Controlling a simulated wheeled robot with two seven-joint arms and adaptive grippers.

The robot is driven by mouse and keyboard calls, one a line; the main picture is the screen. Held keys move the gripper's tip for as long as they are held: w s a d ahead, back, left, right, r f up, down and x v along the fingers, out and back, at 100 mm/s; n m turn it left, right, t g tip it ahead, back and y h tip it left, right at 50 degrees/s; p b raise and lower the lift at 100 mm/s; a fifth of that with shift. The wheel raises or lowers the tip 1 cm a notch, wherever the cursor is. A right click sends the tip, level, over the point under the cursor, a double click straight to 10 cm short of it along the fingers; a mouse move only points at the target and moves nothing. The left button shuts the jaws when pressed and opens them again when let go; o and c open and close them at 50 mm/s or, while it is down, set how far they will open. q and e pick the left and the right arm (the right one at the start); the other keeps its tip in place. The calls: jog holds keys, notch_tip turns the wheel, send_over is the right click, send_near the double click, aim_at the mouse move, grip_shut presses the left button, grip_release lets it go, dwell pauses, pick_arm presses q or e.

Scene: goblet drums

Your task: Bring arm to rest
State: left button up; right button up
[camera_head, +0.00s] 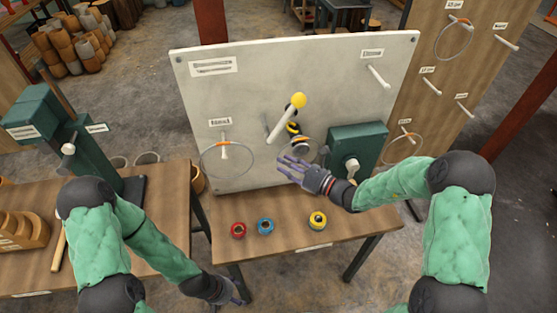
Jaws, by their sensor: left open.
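My left arm, in green sleeves, comes in from the left and hangs down, with its gripper (239,292) low at the bottom, just in front of the wooden table (285,255). That gripper is small in view, empty and open. My right arm is bent inward and its gripper (288,168) is in front of the white board (220,110), above the table. Its purple-grey fingers are spread with nothing seen between them. The fingers are close to a black-and-yellow item (297,138) on the board; I cannot tell whether they touch.
A green box (357,147) and a yellow-tipped lever (287,118) are on the board. A green press (70,140) stands at left. The table's right front is clear.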

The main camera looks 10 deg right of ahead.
jog(key=v, duration=0.8)
jog(key=shift+s, duration=0.1)
jog(key=s+a+f+n+g+h+b, duration=0.1)
jog(key=s+a+f+n+g, duration=0.4)
jog(key=s+f, duration=0.4)
jog(key=s+a+f+n+g+h+b, duration=0.15)
jog(key=s+a+f+n+g, duration=0.25)
jog(key=s+f+g, duration=0.55)
jog(key=s+f+n+t+h+b, duration=0.2)
jog(key=f+n+h, duration=0.4)
jog(key=f+n, duration=0.9)
notch_tip(320, 180, down, 2)
jog(key=shift+s+d+f, duration=0.1)
jog(key=shift+s+d, duration=0.15)
jog(key=shift+s, duration=0.25)
